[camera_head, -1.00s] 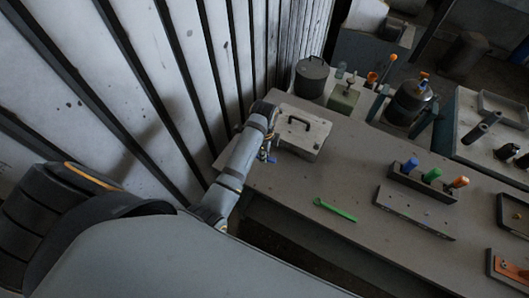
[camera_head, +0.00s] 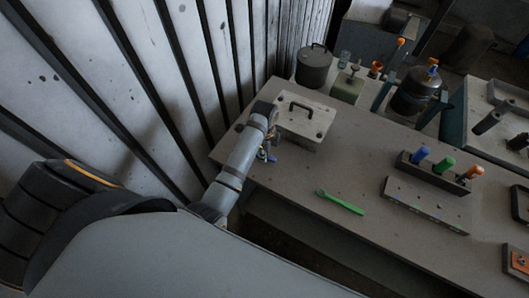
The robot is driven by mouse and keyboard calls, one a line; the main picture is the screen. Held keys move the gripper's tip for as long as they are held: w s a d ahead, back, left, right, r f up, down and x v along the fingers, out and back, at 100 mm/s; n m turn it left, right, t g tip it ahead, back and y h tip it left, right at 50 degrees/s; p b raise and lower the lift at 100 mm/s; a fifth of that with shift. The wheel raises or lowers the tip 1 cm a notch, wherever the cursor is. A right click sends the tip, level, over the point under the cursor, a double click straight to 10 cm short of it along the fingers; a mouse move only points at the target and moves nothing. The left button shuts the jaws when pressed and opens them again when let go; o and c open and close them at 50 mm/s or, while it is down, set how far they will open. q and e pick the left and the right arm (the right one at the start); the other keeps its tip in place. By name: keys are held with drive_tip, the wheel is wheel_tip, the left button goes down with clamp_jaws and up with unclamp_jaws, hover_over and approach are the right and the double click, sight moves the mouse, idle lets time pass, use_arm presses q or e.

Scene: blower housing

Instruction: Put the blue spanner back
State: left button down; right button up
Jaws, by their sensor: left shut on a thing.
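My left gripper (camera_head: 263,148) is at the left end of the table, beside the pale box with a dark handle (camera_head: 304,119). It is mostly hidden behind my own forearm. It is shut on the blue spanner (camera_head: 268,157), of which only a small blue part shows below the wrist. The green spanner (camera_head: 340,202) lies flat on the table to the right of the gripper. A long grey bar (camera_head: 427,206) with small marks along it lies in front of the tool block. My right gripper is not in view.
A block (camera_head: 434,176) holds blue, green and orange handles upright. A lidded grey pot (camera_head: 314,66) and a green canister (camera_head: 347,88) stand at the back. A corrugated wall (camera_head: 190,70) runs close along the left. The table's middle is mostly clear.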

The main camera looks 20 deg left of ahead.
use_arm(q)
drive_tip(key=shift+f, duration=0.5)
drive_tip(key=c, duration=1.3)
unclamp_jaws()
drive_tip(key=shift+o, duration=0.2)
drive_tip(key=o, duration=0.5)
